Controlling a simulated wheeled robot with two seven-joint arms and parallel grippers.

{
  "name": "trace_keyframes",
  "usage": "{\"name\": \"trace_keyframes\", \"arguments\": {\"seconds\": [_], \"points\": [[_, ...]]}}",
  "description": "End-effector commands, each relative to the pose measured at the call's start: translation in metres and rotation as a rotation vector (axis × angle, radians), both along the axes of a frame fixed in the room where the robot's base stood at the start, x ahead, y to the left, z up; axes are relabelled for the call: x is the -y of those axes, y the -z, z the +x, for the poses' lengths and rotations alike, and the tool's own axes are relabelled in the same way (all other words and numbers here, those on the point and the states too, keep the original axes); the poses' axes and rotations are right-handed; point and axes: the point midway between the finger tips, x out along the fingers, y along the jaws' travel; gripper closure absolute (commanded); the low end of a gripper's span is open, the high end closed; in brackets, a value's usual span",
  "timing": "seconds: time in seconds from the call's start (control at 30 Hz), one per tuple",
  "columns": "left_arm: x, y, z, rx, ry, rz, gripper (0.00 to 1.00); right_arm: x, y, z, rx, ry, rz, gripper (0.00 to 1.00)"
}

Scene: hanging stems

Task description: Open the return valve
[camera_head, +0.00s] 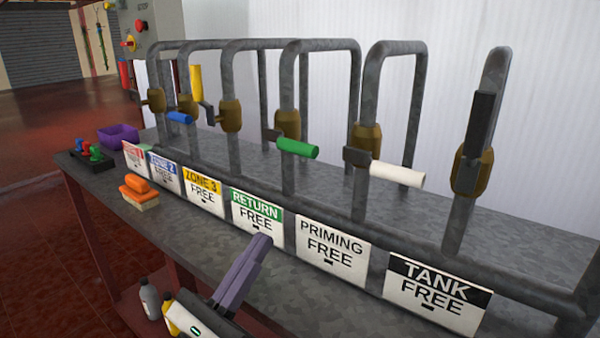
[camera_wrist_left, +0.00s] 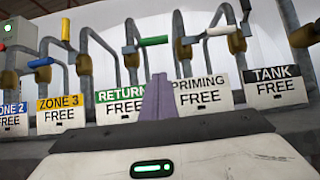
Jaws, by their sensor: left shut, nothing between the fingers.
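The return valve has a green handle (camera_head: 297,148) on a brass body (camera_head: 287,123). The handle sticks out sideways, across its upright grey pipe. Below it a sign (camera_head: 256,217) reads RETURN FREE. The green handle also shows in the left wrist view (camera_wrist_left: 153,41), above and slightly left of the fingers. My left gripper (camera_head: 261,241) is shut and empty, its purple fingers in front of the RETURN sign, below the handle and apart from it. My right gripper is not in view.
Neighbouring valves have a yellow handle (camera_head: 195,82) upright, a blue handle (camera_head: 179,117) sideways, a white handle (camera_head: 398,174) sideways and a black handle (camera_head: 482,122) upright. A purple bin (camera_head: 118,136) and an orange-topped block (camera_head: 139,190) stand on the grey bench, at left.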

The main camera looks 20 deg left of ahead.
Motion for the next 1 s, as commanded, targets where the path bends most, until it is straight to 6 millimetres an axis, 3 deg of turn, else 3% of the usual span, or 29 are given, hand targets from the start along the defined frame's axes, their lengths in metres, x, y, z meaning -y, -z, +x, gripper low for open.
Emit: {"name": "trace_keyframes", "arguments": {"seconds": [0.27,0.43,0.9,1.0], "points": [[0.000,0.000,0.000,-0.003,0.000,-0.001,1.00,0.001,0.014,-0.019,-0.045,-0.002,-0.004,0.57],[0.003,-0.007,0.008,-0.001,0.002,-0.003,1.00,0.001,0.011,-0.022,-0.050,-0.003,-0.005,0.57],[0.029,-0.061,0.082,-0.001,0.002,-0.002,1.00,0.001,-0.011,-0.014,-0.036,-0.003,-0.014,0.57],[0.030,-0.078,0.082,-0.001,0.002,-0.002,1.00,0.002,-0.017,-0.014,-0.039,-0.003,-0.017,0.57]]}}
